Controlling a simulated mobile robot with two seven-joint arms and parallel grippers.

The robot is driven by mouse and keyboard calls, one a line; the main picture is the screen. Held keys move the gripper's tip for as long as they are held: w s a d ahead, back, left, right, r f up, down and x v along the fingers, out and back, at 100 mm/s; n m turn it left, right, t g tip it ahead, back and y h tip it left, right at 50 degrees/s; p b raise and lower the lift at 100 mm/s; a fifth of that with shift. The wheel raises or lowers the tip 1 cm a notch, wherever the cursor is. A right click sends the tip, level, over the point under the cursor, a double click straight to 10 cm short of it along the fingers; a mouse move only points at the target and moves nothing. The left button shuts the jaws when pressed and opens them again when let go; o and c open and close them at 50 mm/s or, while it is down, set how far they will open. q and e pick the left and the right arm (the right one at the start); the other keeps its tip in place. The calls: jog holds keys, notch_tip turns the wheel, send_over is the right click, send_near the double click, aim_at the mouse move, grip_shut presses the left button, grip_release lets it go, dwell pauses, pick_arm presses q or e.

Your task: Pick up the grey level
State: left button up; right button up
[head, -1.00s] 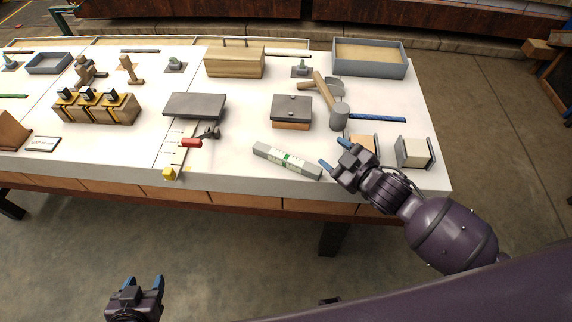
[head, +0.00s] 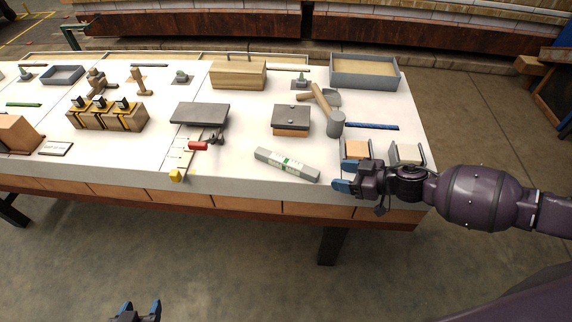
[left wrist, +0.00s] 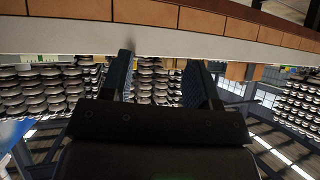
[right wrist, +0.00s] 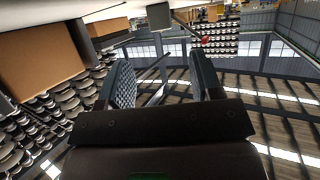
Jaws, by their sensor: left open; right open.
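The grey level (head: 287,165) lies flat near the front edge of the white table in the head view, slanting down to the right, with a green vial in its middle. My right gripper (head: 342,187) is open and empty, just right of the level's right end, close to the table's front edge and apart from the level. My left gripper (head: 138,308) is open and empty, low at the bottom of the head view, in front of the table and far from the level. Its fingers show apart in the left wrist view (left wrist: 165,75). The right fingers also show apart (right wrist: 165,80). Neither wrist view shows the level.
Two small bookend-like blocks (head: 357,149) stand behind my right gripper. A mallet (head: 335,122), a blue bar (head: 372,127) and a dark-topped box (head: 290,119) lie behind the level. A red-handled tool (head: 198,146) lies to its left. The table front edge (head: 230,190) is clear.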

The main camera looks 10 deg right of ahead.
aim_at(307, 169)
jog(key=b+x, duration=0.1)
jog(key=x, duration=0.9)
jog(key=shift+w+a+r+b, duration=0.1)
jog(key=shift+w+a+b, duration=0.1)
jog(key=shift+a+b, duration=0.15)
jog(key=c, duration=1)
grip_shut()
jog(key=shift+r, duration=0.2)
